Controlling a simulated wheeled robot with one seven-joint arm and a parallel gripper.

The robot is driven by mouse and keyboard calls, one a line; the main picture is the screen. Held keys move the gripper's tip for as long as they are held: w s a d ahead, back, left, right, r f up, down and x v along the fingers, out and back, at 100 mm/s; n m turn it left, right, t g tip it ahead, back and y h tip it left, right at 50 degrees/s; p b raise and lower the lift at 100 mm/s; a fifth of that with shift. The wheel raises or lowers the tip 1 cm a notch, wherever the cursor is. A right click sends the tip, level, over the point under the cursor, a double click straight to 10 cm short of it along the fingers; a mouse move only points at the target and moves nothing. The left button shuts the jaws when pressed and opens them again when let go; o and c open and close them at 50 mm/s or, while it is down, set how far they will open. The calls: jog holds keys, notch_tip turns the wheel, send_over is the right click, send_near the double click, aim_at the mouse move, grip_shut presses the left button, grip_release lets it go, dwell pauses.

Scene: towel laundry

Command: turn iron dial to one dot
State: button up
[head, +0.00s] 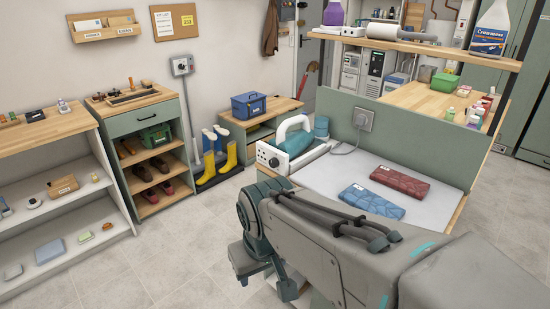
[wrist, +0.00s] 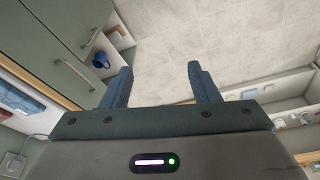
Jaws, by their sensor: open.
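The iron (head: 293,138), with a white handle and teal body, rests on its white station (head: 285,158) at the left end of the ironing surface in the head view. The station's front panel (head: 268,158) carries small dark round marks. I cannot tell which is the dial, and its dots and setting are too small to read. In the wrist view, my gripper (wrist: 160,72) is open and empty, its two blue fingers apart above the floor. The iron and dial are not recognisable there. In the head view my arm hangs in front of and below the station.
A folded red cloth (head: 399,182) and a folded blue cloth (head: 371,201) lie on the ironing surface (head: 325,180). A socket (head: 363,119) with a cord is on the green panel behind. Yellow and blue boots (head: 221,150) stand left. Open floor (head: 170,250) lies front left.

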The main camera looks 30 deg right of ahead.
jog(key=w+d+f+n+g+h+b, duration=0.25)
jog(key=w+d+n+h, duration=0.35)
jog(key=w, duration=0.5)
jog(key=n+t+h+b, duration=0.6)
jog(key=n+h, duration=0.5)
jog(key=n, duration=0.5)
send_near(272, 165)
jog(key=shift+g, duration=0.25)
jog(key=x, duration=0.8)
jog(key=shift+w+d+r, duration=0.15)
jog(key=shift+w, duration=0.15)
jog(key=c, duration=1)
